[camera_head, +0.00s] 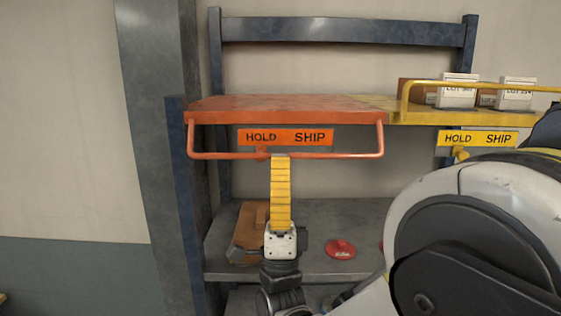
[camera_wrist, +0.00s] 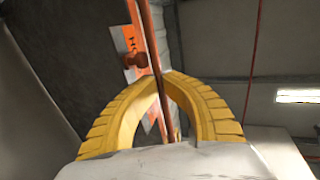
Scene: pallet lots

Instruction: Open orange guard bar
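The orange guard bar (camera_head: 340,156) hangs in a U across the front of the orange shelf (camera_head: 270,103), below its edge. Behind it is an orange label (camera_head: 286,137) reading HOLD and SHIP. An orange knob (camera_head: 262,153) sits under HOLD; it also shows in the wrist view (camera_wrist: 134,61). My gripper (camera_head: 281,156) reaches up to the middle of the bar, right of the knob. In the wrist view its yellow fingers (camera_wrist: 164,77) come together at the tips, with the bar (camera_wrist: 148,35) running between them. The shelf top looks bare.
A yellow shelf (camera_head: 418,117) adjoins on the right, with its yellow bar (camera_head: 440,83) standing above it before white and brown boxes (camera_head: 458,91). A grey lower shelf (camera_head: 310,262) holds a red disc (camera_head: 341,249) and a brown object (camera_head: 250,228). A grey pillar (camera_head: 155,130) stands left.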

